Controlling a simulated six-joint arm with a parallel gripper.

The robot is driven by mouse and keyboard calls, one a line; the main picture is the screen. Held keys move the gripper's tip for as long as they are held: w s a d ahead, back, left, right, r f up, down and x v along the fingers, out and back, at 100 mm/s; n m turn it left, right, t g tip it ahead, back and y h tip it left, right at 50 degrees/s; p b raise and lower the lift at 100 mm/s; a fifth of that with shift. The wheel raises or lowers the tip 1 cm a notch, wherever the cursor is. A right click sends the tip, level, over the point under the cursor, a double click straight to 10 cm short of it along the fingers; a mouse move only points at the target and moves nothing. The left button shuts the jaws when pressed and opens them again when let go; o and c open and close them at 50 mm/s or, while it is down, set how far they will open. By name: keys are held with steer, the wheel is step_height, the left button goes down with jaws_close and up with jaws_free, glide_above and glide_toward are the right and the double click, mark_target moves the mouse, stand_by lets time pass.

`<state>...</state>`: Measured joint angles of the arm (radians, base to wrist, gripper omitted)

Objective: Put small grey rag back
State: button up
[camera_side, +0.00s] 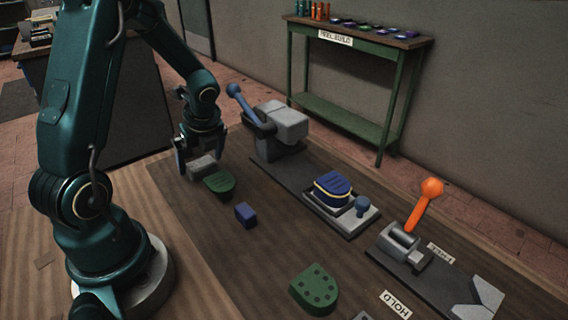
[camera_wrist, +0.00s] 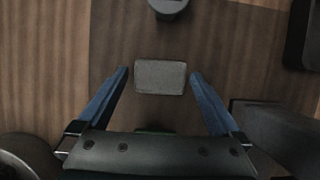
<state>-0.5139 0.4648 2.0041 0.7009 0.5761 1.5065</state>
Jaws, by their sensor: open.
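The small grey rag (camera_side: 203,165) appears as a pale grey rectangular pad on the dark brown bench mat, just behind a green heel-shaped piece (camera_side: 218,184). My gripper (camera_side: 200,158) is open and low over the rag, with a blue-grey finger on either side of it. In the wrist view the rag (camera_wrist: 160,77) lies between the fingertips of my gripper (camera_wrist: 159,74), with a gap on each side. I cannot tell how high the fingertips are above the mat.
A blue block (camera_side: 245,213) and a green holed piece (camera_side: 314,288) lie on the mat. A grey press with a blue lever (camera_side: 281,126), a blue stack on a grey plate (camera_side: 334,189) and an orange-handled clamp (camera_side: 407,243) stand to the right. Bare mat lies between.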

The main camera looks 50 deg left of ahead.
steer(key=v, duration=1.2)
steer(key=s+d+r+n+t+h, duration=0.1)
steer(key=s+d+n+t+h, duration=0.1)
steer(key=d+n, duration=0.6)
steer(key=s+d+r+n+t+h, duration=0.1)
steer(key=s+d+n+t+h, duration=0.1)
steer(key=d+n, duration=0.7)
steer(key=s+n+t, duration=0.1)
steer(key=s, duration=0.1)
steer(key=shift+s+r+t+h, duration=0.3)
steer(key=shift+s+r+h, duration=0.05)
steer(key=shift+r+h, duration=0.05)
